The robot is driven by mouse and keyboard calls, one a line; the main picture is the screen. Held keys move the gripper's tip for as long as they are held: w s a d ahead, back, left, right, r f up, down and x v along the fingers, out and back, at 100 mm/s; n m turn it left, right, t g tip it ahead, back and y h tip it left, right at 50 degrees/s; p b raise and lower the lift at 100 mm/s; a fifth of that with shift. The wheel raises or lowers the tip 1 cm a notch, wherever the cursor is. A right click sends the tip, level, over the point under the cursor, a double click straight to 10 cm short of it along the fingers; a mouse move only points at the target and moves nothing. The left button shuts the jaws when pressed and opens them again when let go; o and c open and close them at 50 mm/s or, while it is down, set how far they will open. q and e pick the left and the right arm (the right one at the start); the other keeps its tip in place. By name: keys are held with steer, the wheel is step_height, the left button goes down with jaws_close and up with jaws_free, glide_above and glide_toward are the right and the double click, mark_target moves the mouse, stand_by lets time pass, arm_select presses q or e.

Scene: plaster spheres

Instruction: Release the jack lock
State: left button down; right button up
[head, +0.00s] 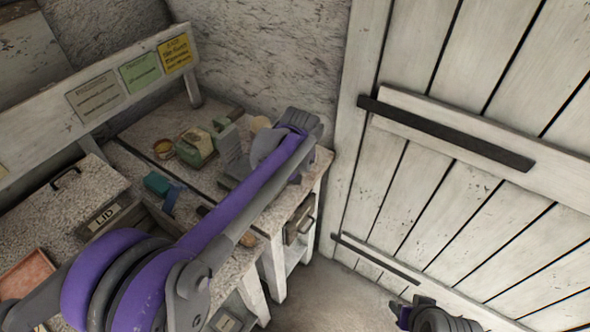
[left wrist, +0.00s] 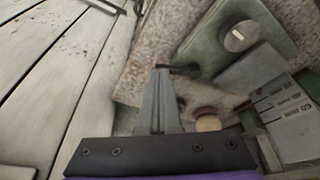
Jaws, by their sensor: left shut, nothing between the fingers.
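In the left wrist view, a green block with a round grey knob (left wrist: 238,36) lies at the top right, beside a grey plate with millimetre marks (left wrist: 285,112). This may be the jack; I cannot tell for certain. A small dark lever-like piece (left wrist: 184,70) shows right at the tips of my left gripper (left wrist: 161,74), possibly touching; I cannot tell whether it is the lock. The left gripper is shut with nothing held. In the head view my left wrist hides its fingers and the bench under them. My right gripper (head: 435,316) is partly visible at the bottom edge, its fingers unclear.
In the head view a green object (head: 196,147) and a grey block (head: 233,152) stand on the bench. A box marked LID (head: 103,215) is at left. A white plank door (head: 440,190) with dark bars is at right. A round tan piece (left wrist: 207,123) lies near the left gripper.

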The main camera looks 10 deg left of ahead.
arm_select(q)
steer(key=w+n, duration=0.1)
steer(key=n, duration=0.1)
steer(key=shift+w+d+n+y+p, duration=0.3)
steer(key=shift+w+n+y+p, duration=0.05)
steer(key=shift+w+n+y, duration=0.05)
steer(key=w+n, duration=0.1)
steer(key=w+n+g+p, duration=0.1)
steer(key=n, duration=0.1)
steer(key=shift+w+a+n+y, duration=0.1)
steer(key=shift+n+y, duration=0.2)
steer(key=shift+y, duration=0.1)
steer(key=n, duration=0.1)
steer(key=w+n+p, duration=0.1)
steer(key=shift+w+a+n+g+y, duration=0.25)
steer(key=shift+w+n+g+y, duration=0.05)
steer(key=shift+n, duration=0.1)
steer(key=n, duration=0.1)
steer(key=w+a+n, duration=0.1)
steer(key=shift+w+n+g+p, duration=0.2)
steer(key=shift+n+g+p, duration=0.1)
steer(key=shift+g+p, duration=0.1)
steer(key=shift+w+a, duration=0.15)
steer(key=shift+w, duration=0.05)
arm_select(e)
steer(key=r, duration=0.2)
steer(key=w+r, duration=0.1)
steer(key=r, duration=0.1)
steer(key=shift+w+r, duration=0.2)
steer(key=shift+r, duration=0.15)
